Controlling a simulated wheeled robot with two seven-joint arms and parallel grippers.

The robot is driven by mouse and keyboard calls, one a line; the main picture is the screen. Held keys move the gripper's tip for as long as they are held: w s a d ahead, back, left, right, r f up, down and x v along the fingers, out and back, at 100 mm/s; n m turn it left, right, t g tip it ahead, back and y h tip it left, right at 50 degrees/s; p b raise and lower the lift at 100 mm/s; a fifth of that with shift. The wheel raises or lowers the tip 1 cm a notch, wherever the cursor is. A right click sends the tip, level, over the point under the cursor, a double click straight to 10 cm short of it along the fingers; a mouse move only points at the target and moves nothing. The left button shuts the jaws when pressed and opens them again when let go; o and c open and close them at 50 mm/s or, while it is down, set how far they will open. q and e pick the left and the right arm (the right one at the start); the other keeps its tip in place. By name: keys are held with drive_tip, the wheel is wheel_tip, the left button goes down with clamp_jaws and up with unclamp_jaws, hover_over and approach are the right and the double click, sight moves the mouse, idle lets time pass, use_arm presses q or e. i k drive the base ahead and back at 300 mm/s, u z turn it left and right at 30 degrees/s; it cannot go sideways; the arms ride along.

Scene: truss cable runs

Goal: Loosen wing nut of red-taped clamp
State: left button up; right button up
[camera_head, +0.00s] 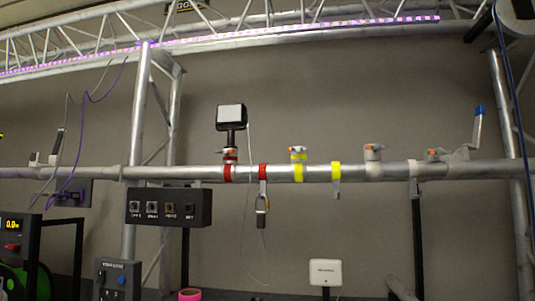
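A horizontal silver pipe (200,173) crosses the view. A red tape band (227,174) wraps it left of centre, with a clamp (230,155) just above, carrying a black box with a pale face (231,117). The clamp has a small orange-red part that may be its wing nut; it is too small to tell how tight it is. A second red band (263,171) lies just to the right, with a strap and a dark hanging fitting (261,208) below it. Neither of my grippers shows in this view.
Two yellow bands (298,173) (336,172) and more clamps (373,158) sit further right on the pipe. A black switch box (169,207) hangs below left. A white box (325,272) stands low centre. A thin cable hangs near the red bands.

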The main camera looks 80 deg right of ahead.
sight(226, 152)
drive_tip(key=k, duration=0.3)
drive_tip(key=z, duration=1.5)
drive_tip(key=i, duration=0.3)
drive_tip(key=z, duration=1.5)
